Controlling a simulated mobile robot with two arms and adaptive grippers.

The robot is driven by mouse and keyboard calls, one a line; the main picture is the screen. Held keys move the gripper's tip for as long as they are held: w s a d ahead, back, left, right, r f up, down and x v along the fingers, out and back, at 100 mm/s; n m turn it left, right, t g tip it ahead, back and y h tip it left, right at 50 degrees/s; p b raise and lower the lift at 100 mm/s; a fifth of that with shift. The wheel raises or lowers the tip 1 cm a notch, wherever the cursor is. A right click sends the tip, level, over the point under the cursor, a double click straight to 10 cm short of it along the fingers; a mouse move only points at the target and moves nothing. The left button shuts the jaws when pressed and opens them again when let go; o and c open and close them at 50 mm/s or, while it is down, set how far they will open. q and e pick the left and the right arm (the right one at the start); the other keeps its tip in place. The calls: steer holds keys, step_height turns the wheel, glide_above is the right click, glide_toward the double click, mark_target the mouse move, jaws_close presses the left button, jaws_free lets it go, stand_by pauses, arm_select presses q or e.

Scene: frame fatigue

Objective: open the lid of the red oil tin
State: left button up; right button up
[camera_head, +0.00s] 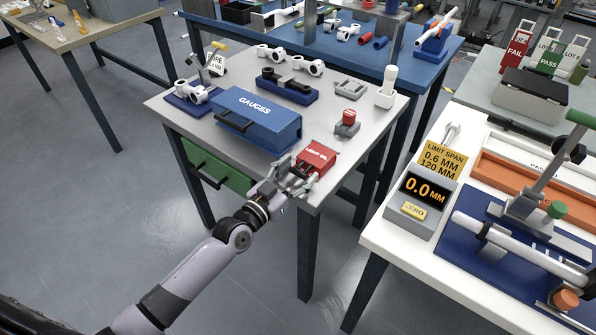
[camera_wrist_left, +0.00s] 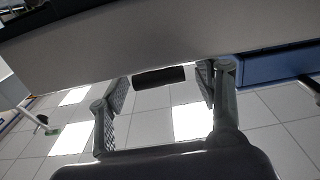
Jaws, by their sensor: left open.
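The red oil tin (camera_head: 318,157), marked "LIGHT OIL", stands at the near right corner of the grey table. Its red top looks closed. My left gripper (camera_head: 303,174) is at the near left side of the tin, with its fingers close to the tin's front; I cannot tell whether they touch it. In the left wrist view my left gripper (camera_wrist_left: 160,92) is open, its two fingers wide apart. A short dark bar (camera_wrist_left: 158,77) shows between them under a broad grey surface; I cannot tell what it belongs to. The red tin is not recognisable there. My right gripper is not in view.
A blue "GAUGES" box (camera_head: 256,118) stands left of the tin. A grey holder with a red knob (camera_head: 348,121) stands behind it. The grey table (camera_head: 180,139) has a green drawer (camera_head: 216,166) below. A white bench (camera_head: 395,235) with a gauge display stands right, across a floor gap.

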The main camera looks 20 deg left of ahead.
arm_select(q)
steer(key=shift+w+d, duration=0.1)
steer(key=shift+w, duration=0.1)
jaws_close()
stand_by(0.7)
